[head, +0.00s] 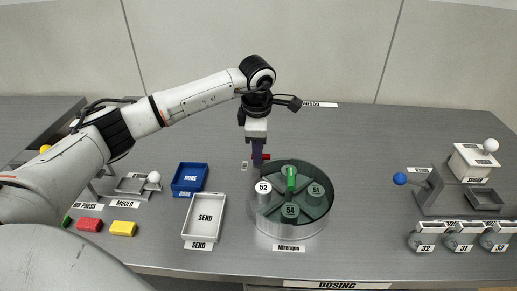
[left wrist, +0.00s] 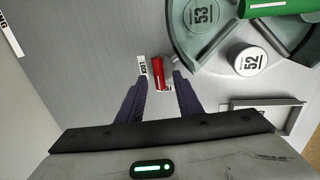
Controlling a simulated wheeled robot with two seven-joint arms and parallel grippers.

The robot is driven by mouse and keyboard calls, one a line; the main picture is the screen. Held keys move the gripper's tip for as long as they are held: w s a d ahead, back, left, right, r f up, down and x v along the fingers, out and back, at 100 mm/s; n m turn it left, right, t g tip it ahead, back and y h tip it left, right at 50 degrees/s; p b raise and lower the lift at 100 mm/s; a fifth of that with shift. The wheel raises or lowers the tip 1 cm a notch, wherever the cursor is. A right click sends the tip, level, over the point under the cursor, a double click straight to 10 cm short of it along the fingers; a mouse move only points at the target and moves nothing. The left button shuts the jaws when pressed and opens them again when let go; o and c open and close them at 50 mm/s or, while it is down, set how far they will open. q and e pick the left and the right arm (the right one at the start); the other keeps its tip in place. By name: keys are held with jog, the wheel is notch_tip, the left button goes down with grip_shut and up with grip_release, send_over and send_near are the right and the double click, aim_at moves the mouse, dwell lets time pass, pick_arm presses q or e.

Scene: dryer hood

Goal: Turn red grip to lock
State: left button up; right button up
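The red grip (left wrist: 158,74) sits beside the round dosing carousel, on a grey round base. In the left wrist view its bar runs roughly up and down, its lower end near a label that seems to read FREE (left wrist: 165,89). The LOCK label (left wrist: 143,66) is to its left. My left gripper (left wrist: 160,78) is open, with one purple finger on each side of the grip; I cannot tell whether they touch it. In the head view the left gripper (head: 258,165) points down at the carousel's back left edge, with a bit of red (head: 266,157) beside it. My right gripper is out of view.
The carousel (head: 290,222) holds numbered white and green-tinted cups and a green handle (head: 291,179). A white SEND tray (head: 204,217) and blue DONE tray (head: 189,180) stand left of it. Table between carousel and lever is clear.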

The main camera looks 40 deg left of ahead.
pick_arm(q)
jog(key=shift+w+f, duration=0.1)
jog(key=shift+f, duration=0.1)
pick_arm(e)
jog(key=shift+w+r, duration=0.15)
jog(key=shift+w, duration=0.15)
pick_arm(q)
grip_shut()
